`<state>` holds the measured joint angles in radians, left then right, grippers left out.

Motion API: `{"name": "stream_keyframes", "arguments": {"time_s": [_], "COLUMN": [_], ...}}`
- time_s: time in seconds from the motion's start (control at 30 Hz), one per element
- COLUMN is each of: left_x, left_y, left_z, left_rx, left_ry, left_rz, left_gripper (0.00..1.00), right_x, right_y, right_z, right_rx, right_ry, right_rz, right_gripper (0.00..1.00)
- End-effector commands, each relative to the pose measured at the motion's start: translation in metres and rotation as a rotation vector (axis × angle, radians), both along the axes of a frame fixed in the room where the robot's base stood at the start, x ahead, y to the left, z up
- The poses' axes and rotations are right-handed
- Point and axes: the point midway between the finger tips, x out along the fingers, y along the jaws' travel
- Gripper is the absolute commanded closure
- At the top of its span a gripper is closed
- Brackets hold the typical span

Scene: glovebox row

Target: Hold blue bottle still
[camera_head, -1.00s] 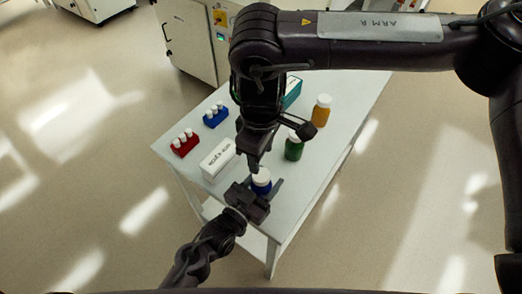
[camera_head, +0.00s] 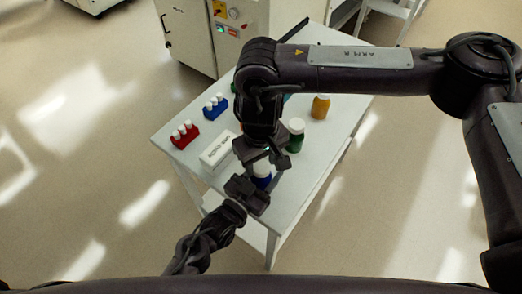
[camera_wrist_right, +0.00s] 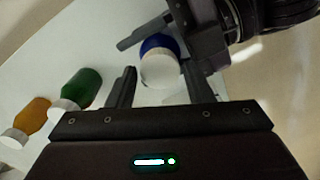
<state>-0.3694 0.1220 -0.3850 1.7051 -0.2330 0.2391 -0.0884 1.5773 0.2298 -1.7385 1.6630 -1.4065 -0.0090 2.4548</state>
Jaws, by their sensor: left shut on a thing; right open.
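The blue bottle (camera_head: 263,182) with a white cap (camera_head: 262,168) stands near the front corner of the white table. My left gripper (camera_head: 250,190) comes in from the lower left and is shut on the bottle's blue body. My right gripper (camera_head: 270,160) is open, just above the cap in the head view. In the right wrist view, the white cap (camera_wrist_right: 161,70) lies between the open right fingers (camera_wrist_right: 162,85), with a gap visible on each side. The blue body (camera_wrist_right: 158,43) is partly hidden there, with my left gripper (camera_wrist_right: 190,40) beside it.
A green bottle (camera_head: 295,140) and an orange bottle (camera_head: 320,107) stand to the right on the table (camera_head: 305,190). A white labelled box (camera_head: 218,150), a red rack (camera_head: 184,138) and a blue rack (camera_head: 215,108) of white-capped vials are to the left. A cabinet (camera_head: 188,35) stands behind.

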Motion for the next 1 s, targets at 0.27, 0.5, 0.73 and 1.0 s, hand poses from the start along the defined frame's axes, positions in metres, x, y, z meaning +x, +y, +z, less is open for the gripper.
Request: {"name": "stream_keyframes", "arguments": {"time_s": [0.27,0.5,0.73,1.0], "left_x": [0.0001,0.0001,0.0001,0.0], "left_y": [-0.0001,-0.0001,-0.0001,-0.0001], "left_z": [0.0004,0.0004,0.0004,0.0003], "left_rx": [-0.001,-0.001,-0.001,-0.001], "left_ry": [-0.001,-0.001,-0.001,-0.001], "left_rz": [0.0,0.0,0.0,0.0], "left_gripper": [1.0,1.0,1.0,1.0], "right_x": [-0.0004,-0.0004,-0.0003,-0.0006], "right_y": [0.0,0.0001,0.0001,0.0003], "right_z": [-0.0094,-0.0091,-0.009,-0.009], "right_rx": [0.001,0.001,0.001,0.002], "right_ry": [0.001,0.001,0.001,0.002], "right_rz": [0.002,0.002,0.003,0.314], "right_gripper": [0.53,0.68,0.89,0.9]}}
